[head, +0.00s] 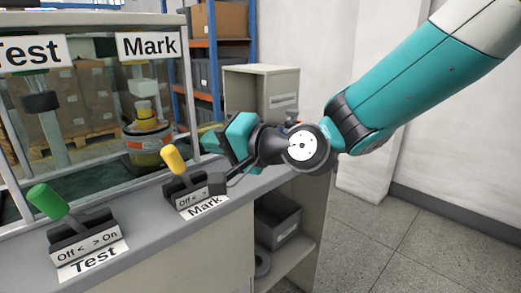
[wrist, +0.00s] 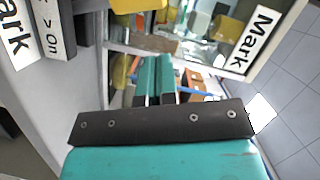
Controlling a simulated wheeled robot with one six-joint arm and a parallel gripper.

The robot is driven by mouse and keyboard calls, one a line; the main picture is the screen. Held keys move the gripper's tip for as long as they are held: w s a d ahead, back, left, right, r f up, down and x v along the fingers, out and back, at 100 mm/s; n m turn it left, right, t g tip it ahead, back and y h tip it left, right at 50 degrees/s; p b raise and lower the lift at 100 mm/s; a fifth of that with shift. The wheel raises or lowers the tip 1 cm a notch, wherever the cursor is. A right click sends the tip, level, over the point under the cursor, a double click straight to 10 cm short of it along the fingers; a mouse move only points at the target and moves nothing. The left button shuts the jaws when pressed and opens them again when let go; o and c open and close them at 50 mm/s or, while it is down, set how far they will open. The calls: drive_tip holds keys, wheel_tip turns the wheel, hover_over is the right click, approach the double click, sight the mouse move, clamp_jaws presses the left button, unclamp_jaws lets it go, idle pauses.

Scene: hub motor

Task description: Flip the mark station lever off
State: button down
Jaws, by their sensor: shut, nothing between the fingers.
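The mark station lever has a yellow knob (head: 175,160) and a dark base (head: 183,188) on the grey counter, above a "Mark" label. Its stalk leans left, toward the "Off" side. My gripper (head: 207,138) is just right of and behind the knob, its teal fingers closed together and empty. I see a small gap between them and the knob, though depth is hard to judge. In the wrist view the closed fingers (wrist: 156,72) point away from me. The "> On" side of the lever's label (wrist: 53,38) shows at upper left there; a yellow shape is cut off at the top edge.
The green-knobbed Test lever (head: 47,201) stands at left on the same counter. The framed station with the Mark sign (head: 148,44) rises behind the levers. Under the counter are shelves with a grey bin (head: 277,222). The floor at right is clear.

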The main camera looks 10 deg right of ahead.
drive_tip(key=f+v, duration=0.1)
drive_tip(key=v, duration=0.8)
drive_tip(key=shift+s+r+b, duration=0.2)
drive_tip(key=shift+r+b, duration=0.25)
drive_tip(key=shift+a, duration=0.1)
drive_tip(key=s+d+f+n+g+h, duration=0.2)
drive_tip(key=s+f+n+g+h, duration=0.15)
drive_tip(key=s, duration=0.25)
drive_tip(key=s+d+f+n+g+h+p, duration=0.1)
drive_tip(key=s+d+f+n+g+h, duration=0.1)
drive_tip(key=s+n+g, duration=0.3)
drive_tip(key=s+d+f+n+g+h, duration=0.2)
drive_tip(key=s+f+n+g+h, duration=0.1)
drive_tip(key=s, duration=0.4)
wheel_tip(320, 180, up, 24)
drive_tip(key=p, duration=2.4)
